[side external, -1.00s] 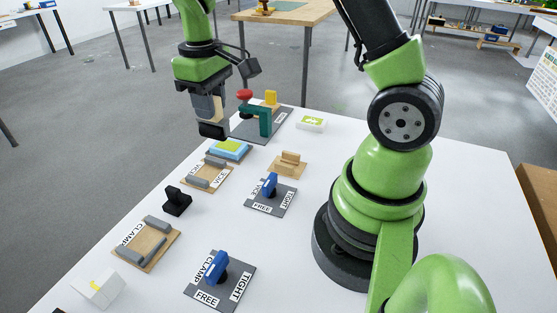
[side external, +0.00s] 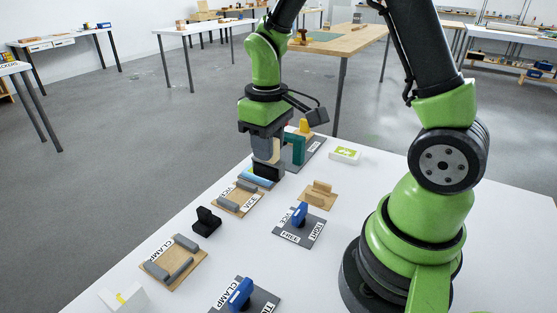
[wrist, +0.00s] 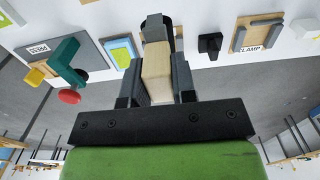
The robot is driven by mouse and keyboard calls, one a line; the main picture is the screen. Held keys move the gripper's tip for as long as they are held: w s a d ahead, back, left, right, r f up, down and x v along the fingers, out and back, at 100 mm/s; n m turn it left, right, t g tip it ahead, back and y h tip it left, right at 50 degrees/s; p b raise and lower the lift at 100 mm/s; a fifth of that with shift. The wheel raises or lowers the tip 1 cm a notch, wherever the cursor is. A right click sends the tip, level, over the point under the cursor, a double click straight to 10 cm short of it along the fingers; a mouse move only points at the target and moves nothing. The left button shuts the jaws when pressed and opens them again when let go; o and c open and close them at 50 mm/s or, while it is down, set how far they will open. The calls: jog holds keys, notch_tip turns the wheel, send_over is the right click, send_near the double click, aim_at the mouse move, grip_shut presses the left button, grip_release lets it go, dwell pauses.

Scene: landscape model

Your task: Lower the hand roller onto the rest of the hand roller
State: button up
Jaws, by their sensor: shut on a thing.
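My gripper (side external: 265,150) is shut on the hand roller, which has a pale beige handle (wrist: 157,72) and a dark roller end (side external: 267,172). In the side view the roller end hangs downward, in front of part of a blue-and-green pad (side external: 249,181); I cannot tell whether they touch. In the wrist view the roller's far end points away from the fingers, beside the pad (wrist: 122,51). A small black notched stand (side external: 206,221), likely the roller's rest, is empty and apart from the roller. It also shows in the wrist view (wrist: 210,44).
Behind the gripper stands a teal press (side external: 298,148) with a yellow block (side external: 304,127). Nearby are the VICE tray (side external: 237,199), a wooden holder (side external: 318,195), blue-handled switch plates (side external: 299,216), the CLAMP tray (side external: 173,262) and a white-and-green box (side external: 345,155). White table shows between them.

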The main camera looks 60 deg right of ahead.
jog(key=shift+s+d+f, duration=1.1)
jog(key=shift+d+f, duration=0.6)
jog(key=shift+d, duration=0.1)
jog(key=shift+s+d+f, duration=1.15)
jog(key=shift+d+f, duration=0.5)
jog(key=shift+d, duration=0.2)
jog(key=shift+s+d+f, duration=1.1)
jog(key=shift+d+f, duration=0.6)
jog(key=shift+d, duration=0.1)
jog(key=o, duration=1)
jog(key=shift+r, duration=0.1)
jog(key=shift+r, duration=3.4)
